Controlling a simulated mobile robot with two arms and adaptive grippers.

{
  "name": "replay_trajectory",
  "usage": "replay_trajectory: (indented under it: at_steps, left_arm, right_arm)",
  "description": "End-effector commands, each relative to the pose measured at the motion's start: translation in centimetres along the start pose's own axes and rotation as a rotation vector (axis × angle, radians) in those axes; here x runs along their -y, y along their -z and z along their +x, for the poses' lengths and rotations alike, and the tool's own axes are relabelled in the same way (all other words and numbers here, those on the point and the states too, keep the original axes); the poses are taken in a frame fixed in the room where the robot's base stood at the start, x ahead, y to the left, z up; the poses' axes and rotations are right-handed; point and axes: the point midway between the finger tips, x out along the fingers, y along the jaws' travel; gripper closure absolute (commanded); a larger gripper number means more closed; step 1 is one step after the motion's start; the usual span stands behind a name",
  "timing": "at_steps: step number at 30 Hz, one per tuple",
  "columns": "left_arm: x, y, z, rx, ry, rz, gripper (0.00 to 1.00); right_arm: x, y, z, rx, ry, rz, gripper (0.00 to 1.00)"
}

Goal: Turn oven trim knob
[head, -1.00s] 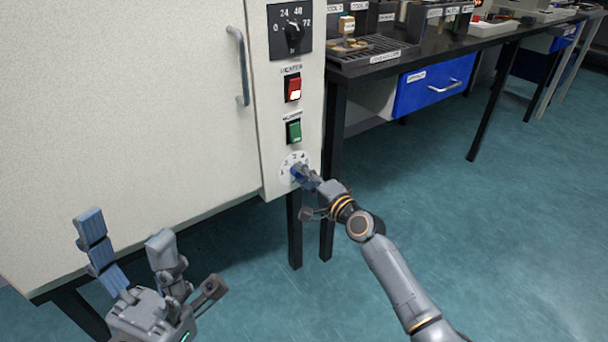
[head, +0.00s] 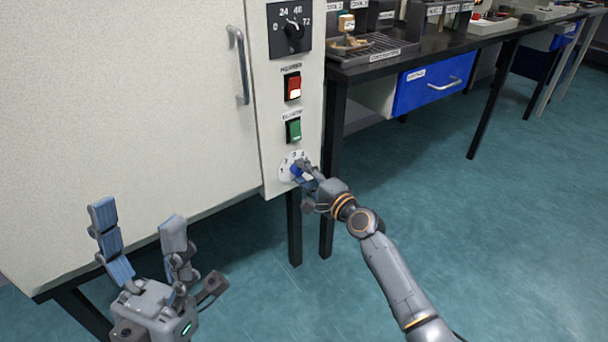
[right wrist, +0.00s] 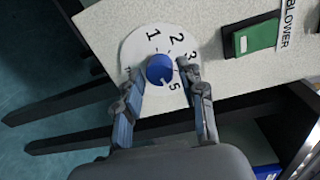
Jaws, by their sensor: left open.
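The oven trim knob (right wrist: 160,68) is a small blue round knob on a white numbered dial (right wrist: 135,45). In the head view the knob (head: 296,171) sits low on the oven's control panel, below the green blower switch. In the head view my right gripper (head: 300,172) partly hides the dial. The knob's pointer mark cannot be made out. My left gripper (head: 141,232) is open and empty, in front of the oven at lower left.
Above the dial are the green switch (head: 293,131), a red lit switch (head: 292,87) and a black timer dial (head: 289,30). The oven door handle (head: 239,65) stands out to the left. A dark bench (head: 440,55) with a blue drawer (head: 433,86) is at right.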

Motion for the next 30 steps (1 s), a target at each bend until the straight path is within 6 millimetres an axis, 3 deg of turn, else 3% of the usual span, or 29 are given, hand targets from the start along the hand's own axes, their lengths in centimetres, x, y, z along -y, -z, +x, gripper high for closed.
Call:
replay_trajectory:
  at_steps: [14,30]
  left_arm:
    - [-0.1,0.1,0.1,-0.004,0.002,-0.003,0.34]
    - [-0.1,0.0,0.0,-0.002,0.000,-0.002,0.34]
  right_arm:
    - [-0.2,0.0,-0.9,0.001,-0.002,-0.001,0.47]
    - [-0.1,0.0,-10.7,-0.001,-0.002,-0.001,0.47]
